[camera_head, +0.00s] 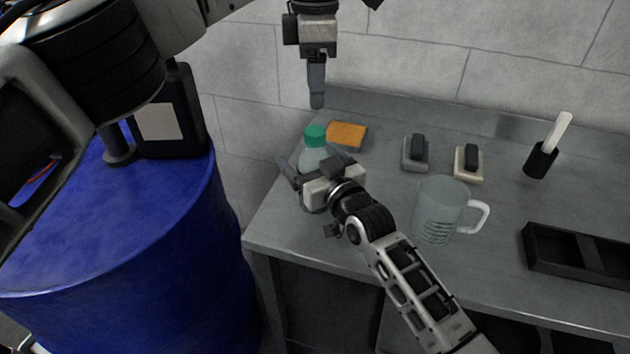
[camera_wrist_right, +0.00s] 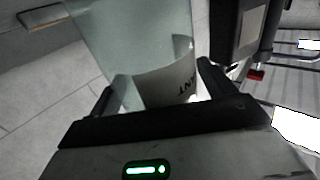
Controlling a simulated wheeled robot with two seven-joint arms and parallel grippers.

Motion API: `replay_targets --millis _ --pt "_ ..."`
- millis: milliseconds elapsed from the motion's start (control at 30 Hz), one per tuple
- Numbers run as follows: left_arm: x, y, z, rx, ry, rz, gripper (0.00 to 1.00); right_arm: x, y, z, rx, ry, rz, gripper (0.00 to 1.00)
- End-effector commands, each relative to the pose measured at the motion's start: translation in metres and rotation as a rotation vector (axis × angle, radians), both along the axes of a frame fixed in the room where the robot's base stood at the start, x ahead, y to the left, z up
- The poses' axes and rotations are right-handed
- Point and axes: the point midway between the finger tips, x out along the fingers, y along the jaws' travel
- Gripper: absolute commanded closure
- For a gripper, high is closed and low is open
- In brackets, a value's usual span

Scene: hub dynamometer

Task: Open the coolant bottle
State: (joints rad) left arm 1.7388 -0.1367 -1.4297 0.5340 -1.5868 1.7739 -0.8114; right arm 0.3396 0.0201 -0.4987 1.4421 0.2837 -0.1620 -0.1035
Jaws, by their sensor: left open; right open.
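The coolant bottle (camera_head: 314,157) stands upright near the left end of the grey bench, with a green cap (camera_head: 315,135) on top. My right gripper (camera_head: 308,178) is open at the bottle's near side, and hides part of its lower body. In the right wrist view the bottle (camera_wrist_right: 140,45), with a white label, stands between the two spread fingers of the right gripper (camera_wrist_right: 165,95). Contact cannot be told. My left gripper (camera_head: 316,100) is open and empty, pointing down above the bottle and apart from the cap.
An orange sponge (camera_head: 347,135) lies just behind the bottle. A clear measuring jug (camera_head: 436,210) stands to the right. Two small blocks (camera_head: 415,153) (camera_head: 468,164), a black holder (camera_head: 540,160) and a black tray (camera_head: 575,255) are further right. A blue drum (camera_head: 190,240) bearing a black container (camera_head: 180,115) stands left.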

Motion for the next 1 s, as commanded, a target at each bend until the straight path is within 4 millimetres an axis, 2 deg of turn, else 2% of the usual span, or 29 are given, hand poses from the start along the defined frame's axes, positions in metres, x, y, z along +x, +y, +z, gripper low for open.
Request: replay_targets --millis 133,167,433,567,667,767,1000 --pt "0.0000 -0.0001 0.0000 0.000 0.000 0.000 0.49 -0.0001 0.0000 0.0001 0.000 0.000 0.000 0.17" --pt "0.0000 -0.0001 0.0000 0.000 0.000 0.000 0.49 -0.0002 -0.0001 0.0001 0.000 0.000 0.000 0.23" --pt "0.0000 -0.0001 0.0000 0.000 0.000 -0.002 0.49 -0.0003 -0.0003 -0.0001 0.000 0.000 0.000 0.98" --pt "-0.0001 -0.0001 0.0000 0.000 0.000 -0.061 0.49 -0.0004 -0.0003 -0.0002 0.000 0.000 0.000 1.00" --pt "-0.0001 -0.0002 -0.0001 0.000 0.000 -0.197 0.49 -0.0004 -0.0003 -0.0003 0.000 0.000 0.000 1.00" --pt "-0.0002 -0.0004 -0.0001 -0.001 0.000 -0.411 0.49 -0.0003 -0.0004 -0.0003 0.000 0.000 0.000 1.00" --pt "-0.0003 -0.0005 -0.0004 -0.001 0.000 -1.040 0.49 -0.0004 -0.0005 -0.0004 0.000 0.001 0.000 1.00"
